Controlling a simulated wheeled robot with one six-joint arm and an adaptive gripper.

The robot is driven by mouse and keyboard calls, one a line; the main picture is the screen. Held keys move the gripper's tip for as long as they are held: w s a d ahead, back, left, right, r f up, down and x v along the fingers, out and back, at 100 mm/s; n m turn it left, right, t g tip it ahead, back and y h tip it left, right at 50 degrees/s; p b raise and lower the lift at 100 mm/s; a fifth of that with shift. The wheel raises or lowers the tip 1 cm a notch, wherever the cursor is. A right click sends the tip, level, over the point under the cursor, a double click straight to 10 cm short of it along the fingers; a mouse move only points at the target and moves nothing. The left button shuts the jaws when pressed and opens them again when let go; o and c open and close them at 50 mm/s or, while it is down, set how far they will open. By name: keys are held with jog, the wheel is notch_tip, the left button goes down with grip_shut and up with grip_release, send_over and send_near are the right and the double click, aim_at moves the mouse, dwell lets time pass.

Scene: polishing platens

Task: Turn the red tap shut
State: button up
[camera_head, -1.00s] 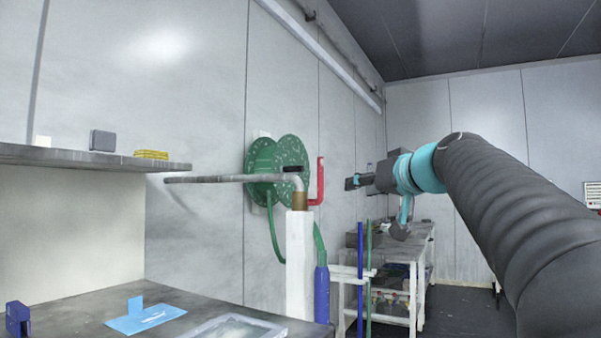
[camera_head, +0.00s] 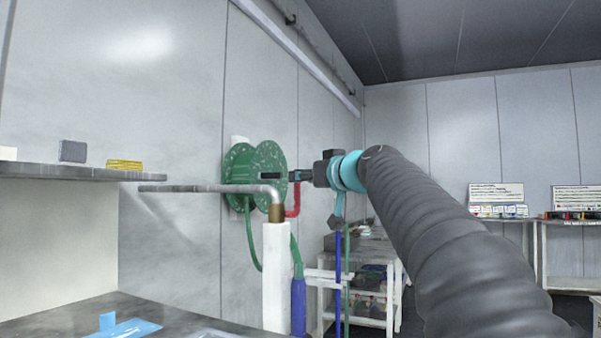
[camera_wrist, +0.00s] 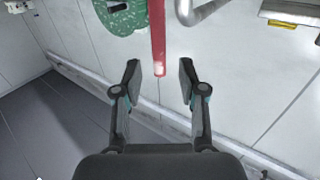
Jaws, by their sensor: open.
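The red tap shows in the head view as a bent red handle (camera_head: 293,208) beside the grey pipe and green hose reel. Its upper part is hidden behind my gripper there. In the wrist view the tap is a straight red bar (camera_wrist: 158,35) coming down from the top edge. My gripper (camera_wrist: 160,72) is open, with one finger on each side of the bar's lower end in that view. Neither finger appears to touch it; I cannot tell the exact depth. In the head view my gripper (camera_head: 291,175) overlaps the tap's top and points left.
A grey pipe (camera_head: 205,188) bends into a brass fitting (camera_head: 276,212) on a white post (camera_head: 276,275). The green reel (camera_head: 252,170) is close behind. A shelf (camera_head: 60,172) juts from the left. A white rack (camera_head: 372,285) stands beyond.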

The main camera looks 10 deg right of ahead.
aim_at(297, 207)
jog(key=shift+p+x, duration=0.5)
jog(key=shift+x, duration=1.45)
grip_shut()
